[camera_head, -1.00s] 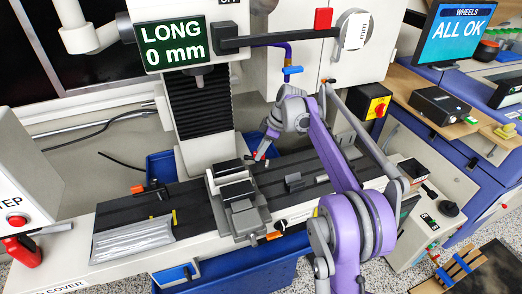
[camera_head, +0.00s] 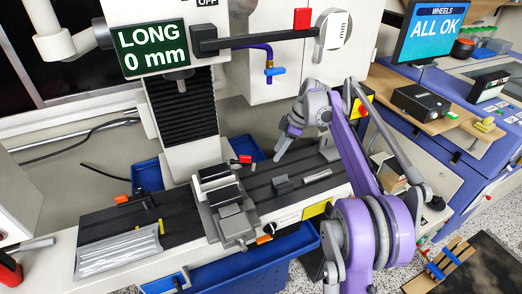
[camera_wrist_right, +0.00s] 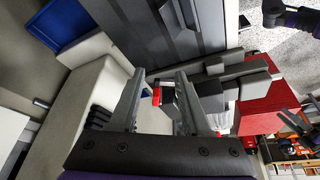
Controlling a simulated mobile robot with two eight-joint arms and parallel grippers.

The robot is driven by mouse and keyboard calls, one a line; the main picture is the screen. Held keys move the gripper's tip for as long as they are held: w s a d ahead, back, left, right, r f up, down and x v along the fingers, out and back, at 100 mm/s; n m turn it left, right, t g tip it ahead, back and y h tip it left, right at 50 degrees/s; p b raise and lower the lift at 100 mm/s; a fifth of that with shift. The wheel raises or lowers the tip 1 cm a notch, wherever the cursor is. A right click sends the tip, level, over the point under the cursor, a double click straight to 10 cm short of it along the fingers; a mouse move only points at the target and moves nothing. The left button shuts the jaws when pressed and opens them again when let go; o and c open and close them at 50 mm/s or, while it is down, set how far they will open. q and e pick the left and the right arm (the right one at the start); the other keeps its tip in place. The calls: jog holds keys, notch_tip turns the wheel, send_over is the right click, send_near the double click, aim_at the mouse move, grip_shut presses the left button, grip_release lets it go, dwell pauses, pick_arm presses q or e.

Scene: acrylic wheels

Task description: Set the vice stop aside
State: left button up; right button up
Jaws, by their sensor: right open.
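A small dark piece with a red end (camera_head: 243,159), which may be the vice stop, sits at the back of the machine table, just behind and right of the grey vice (camera_head: 232,217). My right gripper (camera_head: 282,153) is open and empty, above the table to the right of that piece and apart from it. In the right wrist view, the red and black piece (camera_wrist_right: 168,96) shows between the open fingers (camera_wrist_right: 160,100), beyond them, with the vice (camera_wrist_right: 232,85) to its right. My left gripper does not show.
A small grey block (camera_head: 283,184) and a short bar (camera_head: 318,175) lie on the table right of the vice. An orange-tipped clamp (camera_head: 123,199) and a clear ribbed sheet (camera_head: 118,250) are at left. A blue tray (camera_head: 255,268) is below the front edge.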

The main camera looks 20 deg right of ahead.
aim_at(246, 160)
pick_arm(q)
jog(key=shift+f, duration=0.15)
pick_arm(e)
jog(key=shift+s+d, duration=0.3)
jog(key=shift+d, duration=0.3)
jog(key=shift+s+d, duration=0.3)
jog(key=shift+d, duration=0.25)
